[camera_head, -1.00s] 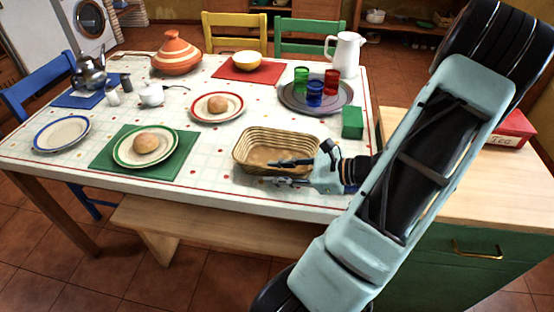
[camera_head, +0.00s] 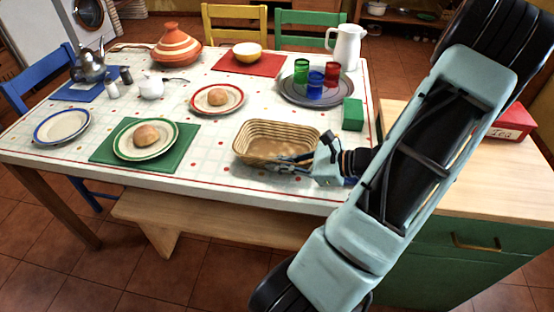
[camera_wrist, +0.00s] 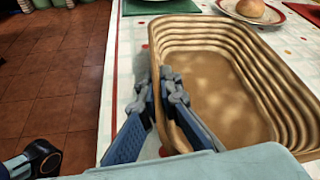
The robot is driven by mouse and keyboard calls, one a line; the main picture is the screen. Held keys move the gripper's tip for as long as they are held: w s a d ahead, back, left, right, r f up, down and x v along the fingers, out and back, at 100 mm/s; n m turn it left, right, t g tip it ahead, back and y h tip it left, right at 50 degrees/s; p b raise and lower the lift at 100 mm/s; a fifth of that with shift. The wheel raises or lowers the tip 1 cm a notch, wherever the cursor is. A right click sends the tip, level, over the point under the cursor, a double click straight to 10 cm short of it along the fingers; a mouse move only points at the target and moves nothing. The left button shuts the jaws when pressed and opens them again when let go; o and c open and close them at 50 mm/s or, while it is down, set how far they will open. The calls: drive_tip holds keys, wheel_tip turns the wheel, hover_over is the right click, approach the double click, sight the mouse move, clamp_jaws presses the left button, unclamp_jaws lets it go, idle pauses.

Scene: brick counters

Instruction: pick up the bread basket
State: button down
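The bread basket (camera_head: 278,129) is a tan woven oblong tray, empty, on the near right part of the tablecloth. In the wrist view the basket (camera_wrist: 222,95) fills the right half. My gripper (camera_head: 290,160) is at its near right wall. In the wrist view my gripper (camera_wrist: 160,92) has one finger outside the wall and the other over its inner side, closed together on the wall. The basket looks level and seems to rest on the table; the lower part of the wall is partly hidden by the fingers.
A green box (camera_head: 353,114) and a grey tray (camera_head: 290,96) with coloured glasses stand behind and right. A green-rimmed plate (camera_head: 120,148) with a roll lies left, a red-rimmed plate (camera_head: 233,108) behind. A wooden bench (camera_head: 215,222) runs along the front.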

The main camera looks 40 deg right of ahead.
drive_tip(key=shift+r+p, duration=0.45)
drive_tip(key=shift+r, duration=0.2)
drive_tip(key=r+p, duration=0.3)
drive_tip(key=shift+a, duration=0.25)
drive_tip(key=s+a+r+p, duration=0.3)
drive_tip(key=a+r+p, duration=0.4)
drive_tip(key=a+p, duration=0.1)
drive_tip(key=shift+a+r+p, duration=0.25)
drive_tip(key=shift+r+p, duration=0.1)
drive_tip(key=shift+r, duration=0.05)
